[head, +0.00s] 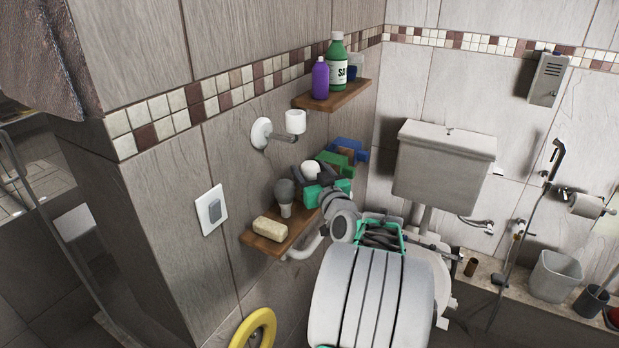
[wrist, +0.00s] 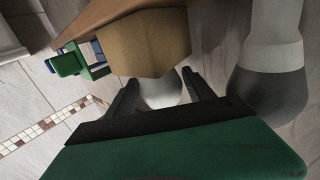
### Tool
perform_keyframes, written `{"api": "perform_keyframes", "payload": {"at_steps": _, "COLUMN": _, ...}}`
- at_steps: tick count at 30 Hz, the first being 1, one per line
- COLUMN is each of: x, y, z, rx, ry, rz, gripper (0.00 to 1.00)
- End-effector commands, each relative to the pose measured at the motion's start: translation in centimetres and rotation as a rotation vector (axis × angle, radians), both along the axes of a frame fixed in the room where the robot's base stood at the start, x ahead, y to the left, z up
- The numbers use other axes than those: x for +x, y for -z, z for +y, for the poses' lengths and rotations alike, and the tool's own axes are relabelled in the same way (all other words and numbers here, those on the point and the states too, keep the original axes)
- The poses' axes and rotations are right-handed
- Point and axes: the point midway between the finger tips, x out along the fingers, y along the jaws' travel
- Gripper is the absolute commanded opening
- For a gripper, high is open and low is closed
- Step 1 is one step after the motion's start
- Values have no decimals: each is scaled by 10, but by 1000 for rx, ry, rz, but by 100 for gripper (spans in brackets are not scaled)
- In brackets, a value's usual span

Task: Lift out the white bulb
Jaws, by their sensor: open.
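The white bulb (wrist: 162,92) shows between my fingers in the wrist view, its rounded end toward me. Its other end is hidden in a tan, angular holder (wrist: 147,42). In the head view the white bulb (head: 310,168) shows above the wall shelf, partly hidden by my gripper (head: 309,174). In the wrist view my gripper (wrist: 160,80) is open, with one dark finger on each side of the bulb. I cannot tell whether either finger touches it.
A grey bulb (head: 285,192) with a white base stands close beside my gripper; a beige block (head: 270,227) lies at the near end of the wooden shelf (head: 262,244). Green (head: 335,160) and blue (head: 347,146) items stand beyond. An upper shelf (head: 335,96) holds bottles.

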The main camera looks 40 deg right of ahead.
Motion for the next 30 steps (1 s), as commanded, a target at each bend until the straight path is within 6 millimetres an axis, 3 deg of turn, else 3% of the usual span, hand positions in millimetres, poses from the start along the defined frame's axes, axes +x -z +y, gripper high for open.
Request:
{"api": "perform_keyframes", "payload": {"at_steps": 8, "x": 5, "y": 1, "z": 0, "rx": 1, "ry": -1, "rz": 1, "gripper": 60}}
{"api": "perform_keyframes", "payload": {"at_steps": 22, "x": 5, "y": 1, "z": 0, "rx": 1, "ry": -3, "rz": 1, "gripper": 22}}
{"api": "perform_keyframes", "payload": {"at_steps": 30, "x": 5, "y": -1, "z": 0, "rx": 0, "ry": -3, "rz": 0, "gripper": 22}}
